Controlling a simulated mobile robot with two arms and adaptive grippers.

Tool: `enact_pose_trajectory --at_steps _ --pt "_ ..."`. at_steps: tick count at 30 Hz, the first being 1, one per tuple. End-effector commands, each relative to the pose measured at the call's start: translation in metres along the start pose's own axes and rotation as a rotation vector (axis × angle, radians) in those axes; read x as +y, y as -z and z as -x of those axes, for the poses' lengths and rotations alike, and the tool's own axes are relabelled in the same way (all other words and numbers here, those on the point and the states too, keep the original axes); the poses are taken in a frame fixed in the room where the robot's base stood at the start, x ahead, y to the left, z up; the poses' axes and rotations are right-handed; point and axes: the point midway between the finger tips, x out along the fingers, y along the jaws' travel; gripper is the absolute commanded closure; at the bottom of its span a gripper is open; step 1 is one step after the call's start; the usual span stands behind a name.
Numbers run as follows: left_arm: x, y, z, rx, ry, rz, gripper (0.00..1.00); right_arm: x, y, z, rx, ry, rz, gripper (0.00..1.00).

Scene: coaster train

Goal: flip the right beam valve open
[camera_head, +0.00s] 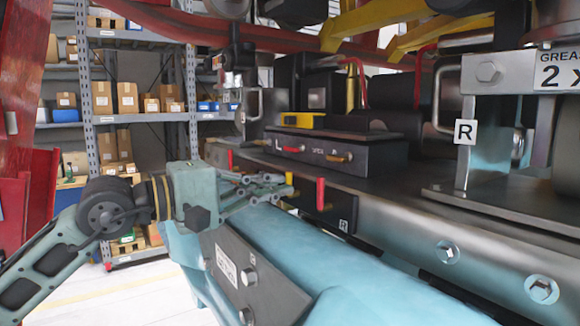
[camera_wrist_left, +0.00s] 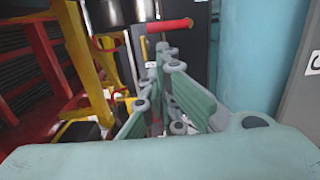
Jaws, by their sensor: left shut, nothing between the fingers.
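The right beam valve is a red lever handle (camera_head: 320,193) standing upright on a dark box with an R label (camera_head: 343,225), beside the blue beam (camera_head: 330,260). The red handle (camera_wrist_left: 170,25) lies across the top of the left wrist view, beyond the fingers. My left gripper (camera_head: 285,187) is shut and empty, just left of the handle, with a small visible gap in the head view. Its green fingers (camera_wrist_left: 163,62) are together in the wrist view. Whether they touch the handle is unclear. My right gripper is not in view.
A bracket with an R tag (camera_head: 465,132) stands at right. Shelves with cardboard boxes (camera_head: 128,97) stand behind at left. The blue beam runs close below the gripper.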

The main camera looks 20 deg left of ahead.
Motion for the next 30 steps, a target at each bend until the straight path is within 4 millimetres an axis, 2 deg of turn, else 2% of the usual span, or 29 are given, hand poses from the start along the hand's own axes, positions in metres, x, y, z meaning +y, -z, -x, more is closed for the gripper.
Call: enact_pose_trajectory --at_steps 1,9,30 --pt "0.005 0.0 -0.01 -0.003 0.0 0.002 1.0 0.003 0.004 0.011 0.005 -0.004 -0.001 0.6" --pt "0.001 0.0 -0.038 0.0 0.0 0.001 1.0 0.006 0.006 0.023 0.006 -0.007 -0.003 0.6" --pt "0.001 -0.002 -0.041 0.0 0.003 -0.05 1.0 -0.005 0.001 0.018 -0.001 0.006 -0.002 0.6"
